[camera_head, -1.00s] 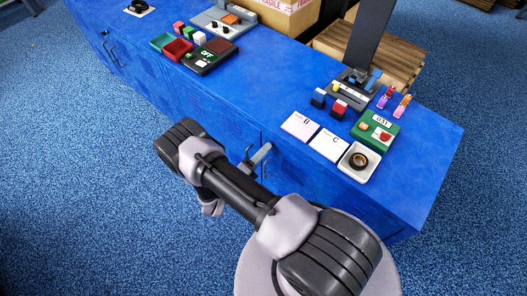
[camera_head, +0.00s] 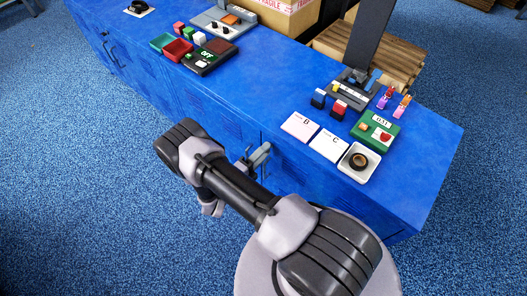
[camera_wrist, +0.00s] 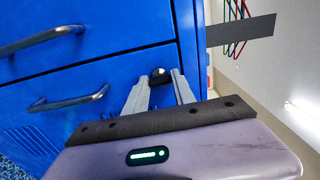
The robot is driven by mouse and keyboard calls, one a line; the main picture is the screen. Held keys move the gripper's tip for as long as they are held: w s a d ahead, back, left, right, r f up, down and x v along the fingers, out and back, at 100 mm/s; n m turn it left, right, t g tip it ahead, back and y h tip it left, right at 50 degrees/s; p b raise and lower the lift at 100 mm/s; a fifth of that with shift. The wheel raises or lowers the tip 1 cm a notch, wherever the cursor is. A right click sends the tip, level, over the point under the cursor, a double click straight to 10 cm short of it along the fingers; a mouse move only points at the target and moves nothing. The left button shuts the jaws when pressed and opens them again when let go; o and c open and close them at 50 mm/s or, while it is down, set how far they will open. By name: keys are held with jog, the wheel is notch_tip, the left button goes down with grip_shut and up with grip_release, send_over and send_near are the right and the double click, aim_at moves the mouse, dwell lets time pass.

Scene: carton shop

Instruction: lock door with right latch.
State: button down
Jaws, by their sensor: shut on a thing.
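My gripper (camera_head: 254,160) is at the front face of the blue cabinet (camera_head: 300,165), just below its top edge, partly hidden by my arm. In the wrist view my gripper (camera_wrist: 160,84) has its two grey fingers on either side of a small dark latch (camera_wrist: 160,75), and it is shut on that latch. The latch sits on the blue front near the end of a seam between two doors. One door (camera_wrist: 90,72) carries a grey bar handle (camera_wrist: 70,100); the other has a similar handle (camera_wrist: 38,40). The fingers hide part of the latch.
The cabinet top (camera_head: 270,105) bears a green device (camera_head: 377,132), cards marked B (camera_head: 300,126) and C (camera_head: 328,146), a white tray with a dark ring (camera_head: 359,162) and an OFF panel (camera_head: 208,55). Blue carpet (camera_head: 80,200) in front is open.

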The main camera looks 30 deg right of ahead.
jog(key=c, duration=1)
grip_release()
jog(key=shift+c, duration=0.2)
jog(key=p+v, duration=0.3)
jog(key=v, duration=1.4)
jog(key=shift+a, duration=0.2)
